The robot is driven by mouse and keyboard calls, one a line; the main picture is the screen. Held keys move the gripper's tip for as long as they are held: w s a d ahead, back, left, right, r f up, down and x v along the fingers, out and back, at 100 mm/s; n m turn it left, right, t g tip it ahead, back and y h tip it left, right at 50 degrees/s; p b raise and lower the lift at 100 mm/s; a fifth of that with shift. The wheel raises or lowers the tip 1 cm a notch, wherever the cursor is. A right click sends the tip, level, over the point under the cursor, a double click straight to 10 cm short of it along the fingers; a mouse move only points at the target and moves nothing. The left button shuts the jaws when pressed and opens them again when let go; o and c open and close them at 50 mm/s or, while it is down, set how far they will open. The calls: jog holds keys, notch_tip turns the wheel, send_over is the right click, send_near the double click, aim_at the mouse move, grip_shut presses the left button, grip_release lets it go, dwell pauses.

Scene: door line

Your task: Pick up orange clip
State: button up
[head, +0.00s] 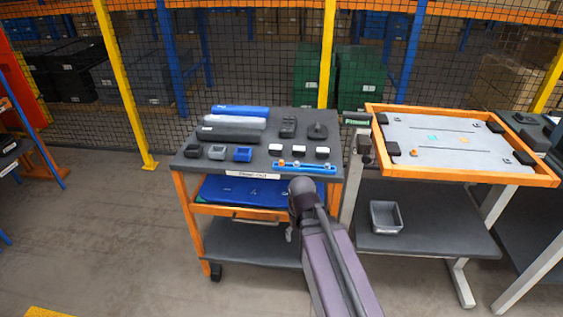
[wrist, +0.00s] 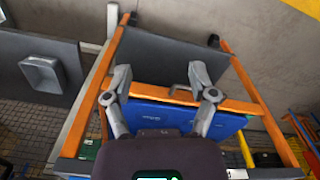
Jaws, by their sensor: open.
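A small orange clip (head: 281,163) sits at the left end of a blue strip (head: 312,168) on the front right of the cart's dark top (head: 262,152). Other small pieces stand along the same strip. My gripper is open in the wrist view (wrist: 160,82), its two fingers spread with nothing between them. It points at the cart's front, near the blue drawer (wrist: 160,115). In the head view my arm rises in front of the cart, below the strip, and the fingers are mostly hidden. The wrist view does not show the clip.
Small dark, grey, blue and white-topped blocks (head: 243,154) stand close behind and left of the strip. Rolls (head: 236,123) lie at the back. At right, an orange-framed panel (head: 460,140) holds another small orange piece (head: 414,152). A grey bin (head: 386,217) is on the shelf below.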

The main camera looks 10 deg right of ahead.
jog(key=w+r+n+t+p, duration=0.1)
jog(key=w+r+p, duration=2)
jog(key=w, duration=0.5)
jog(key=shift+r, duration=0.45)
jog(key=shift+a+f, duration=0.1)
jog(key=b, duration=0.9)
send_over(282, 161)
notch_tip(282, 161, down, 8)
jog(key=shift+a+f, duration=0.15)
jog(key=shift+f, duration=0.05)
jog(key=shift+w+f+b, duration=0.15)
jog(key=shift+f+b, duration=2.25)
jog(key=shift+f, duration=0.2)
jog(key=c, duration=0.8)
